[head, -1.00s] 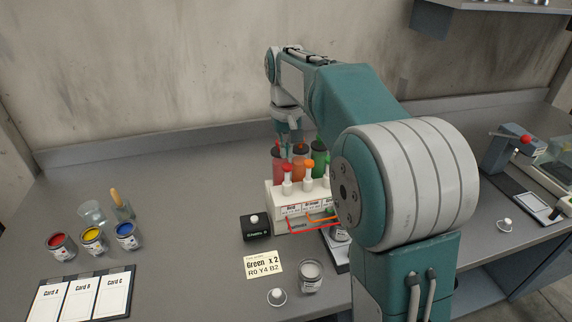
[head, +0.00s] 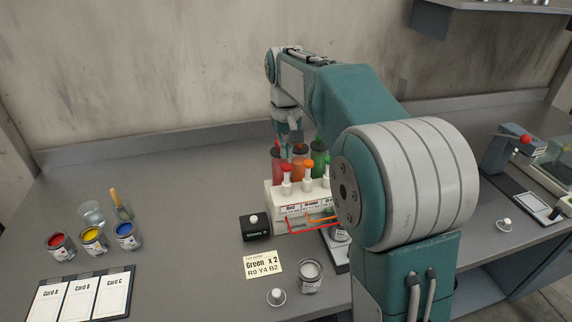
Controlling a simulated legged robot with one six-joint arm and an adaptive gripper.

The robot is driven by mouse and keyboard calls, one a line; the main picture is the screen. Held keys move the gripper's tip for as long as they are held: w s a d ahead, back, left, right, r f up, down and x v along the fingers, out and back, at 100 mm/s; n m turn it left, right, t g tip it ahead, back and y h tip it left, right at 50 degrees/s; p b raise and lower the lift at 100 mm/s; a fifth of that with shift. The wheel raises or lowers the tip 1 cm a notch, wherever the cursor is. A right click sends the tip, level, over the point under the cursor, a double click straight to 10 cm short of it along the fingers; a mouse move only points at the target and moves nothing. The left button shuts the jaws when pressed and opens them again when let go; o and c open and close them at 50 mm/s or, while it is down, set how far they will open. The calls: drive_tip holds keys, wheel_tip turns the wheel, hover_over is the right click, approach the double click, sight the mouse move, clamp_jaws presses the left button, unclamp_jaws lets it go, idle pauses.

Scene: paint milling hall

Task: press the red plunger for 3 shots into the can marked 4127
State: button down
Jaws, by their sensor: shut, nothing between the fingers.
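The red plunger (head: 287,169) tops the leftmost pump of a white dispenser (head: 275,203), with an orange plunger (head: 308,165) beside it. Red, orange and green bottles stand behind. My gripper (head: 290,143) points down above and behind the red plunger, over the bottles. It is shut and looks clear of the plunger, though its tips are small and hard to make out. A can (head: 341,235) shows partly at the dispenser's right front, on a dark plate; my arm hides the rest. I cannot read 4127 on any can.
A black box with a white button (head: 254,218) sits left of the dispenser. Paint cans (head: 94,240) and cards stand left. The bench between is clear.

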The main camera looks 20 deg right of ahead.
sight(286, 165)
drive_tip(key=shift+f, duration=0.1)
idle(0.3)
drive_tip(key=shift+f, duration=2.15)
drive_tip(key=shift+r, duration=2.25)
drive_tip(key=shift+f, duration=0.15)
drive_tip(key=shift+f, duration=2.1)
drive_tip(key=shift+r, duration=2.25)
